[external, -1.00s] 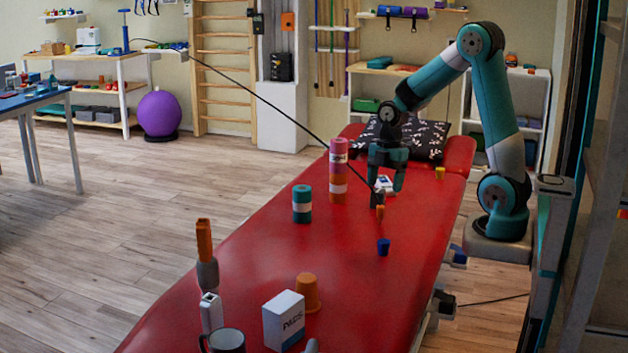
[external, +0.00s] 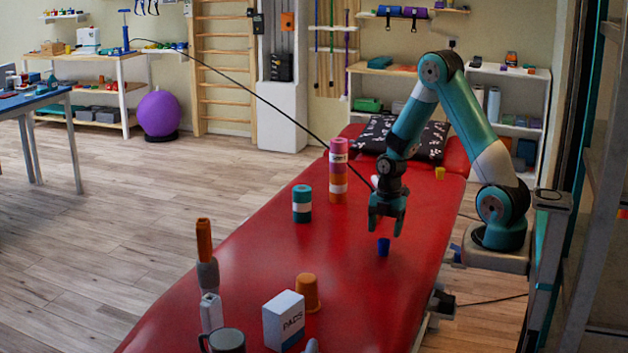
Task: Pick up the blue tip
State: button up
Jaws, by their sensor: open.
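The blue tip (external: 383,247) is a small dark blue cup shape standing on the red treatment table (external: 265,262), right of the table's middle. My gripper (external: 386,228) points down just above the blue tip, with its fingers apart and nothing seen between them. The fingertips look slightly higher than the tip's top. Whether they line up with it in depth cannot be told from this view.
A teal and white roll (external: 302,204) and a tall stack of coloured rolls (external: 338,172) stand to the left. A yellow tip (external: 440,173) stands behind. An orange cup (external: 307,292), a PADS box (external: 284,320) and a dark mug (external: 226,341) are in front. The table around the blue tip is clear.

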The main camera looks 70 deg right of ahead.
aim_at(384, 240)
jog(key=f, duration=0.5)
jog(key=shift+a, duration=0.25)
jog(key=c, duration=1)
